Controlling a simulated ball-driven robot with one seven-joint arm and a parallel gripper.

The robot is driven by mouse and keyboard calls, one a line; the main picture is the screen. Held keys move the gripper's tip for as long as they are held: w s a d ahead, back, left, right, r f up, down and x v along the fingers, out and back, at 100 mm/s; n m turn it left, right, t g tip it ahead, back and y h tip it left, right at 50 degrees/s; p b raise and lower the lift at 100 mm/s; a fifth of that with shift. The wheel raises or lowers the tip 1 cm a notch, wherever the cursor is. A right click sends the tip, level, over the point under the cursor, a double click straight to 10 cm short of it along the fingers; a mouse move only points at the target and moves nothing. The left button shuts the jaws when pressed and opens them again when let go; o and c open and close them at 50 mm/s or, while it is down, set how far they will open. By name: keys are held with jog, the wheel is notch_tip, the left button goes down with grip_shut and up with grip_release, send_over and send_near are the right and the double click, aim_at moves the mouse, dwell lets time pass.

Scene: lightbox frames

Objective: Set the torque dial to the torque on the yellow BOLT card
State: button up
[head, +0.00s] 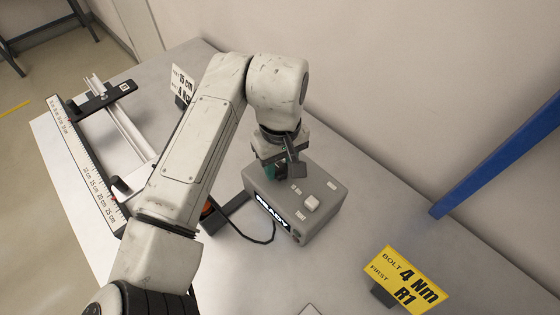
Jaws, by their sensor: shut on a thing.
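The yellow BOLT card (405,280) stands at the lower right in the head view. It reads "BOLT", "FIRST", "4 Nm" and "R1". A grey control box (318,222) sits on the table, with a display reading "READY" (273,213) and a pale square button (311,203) on top. My gripper (270,172) points down at the box's far left top corner and is shut on the torque dial there. The dial itself is hidden by the fingers and wrist, so its setting cannot be read. A teal part shows at the fingertips.
A measuring frame with a centimetre scale (88,165) and a black clamp bar (104,100) lies at the left. A white card (181,83) is partly behind my arm. A black cable (250,239) runs by the box. A blue bar (500,155) crosses the right.

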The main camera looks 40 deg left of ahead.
jog(key=m+p, duration=0.3)
jog(key=m, duration=0.2)
jog(key=shift+r+m+p, duration=0.1)
jog(key=shift+m+p, duration=0.2)
jog(key=m+p, duration=0.2)
jog(key=m, duration=0.3)
jog(key=shift+m, duration=0.7)
jog(key=o, duration=1.1)
jog(key=shift+c, duration=0.2)
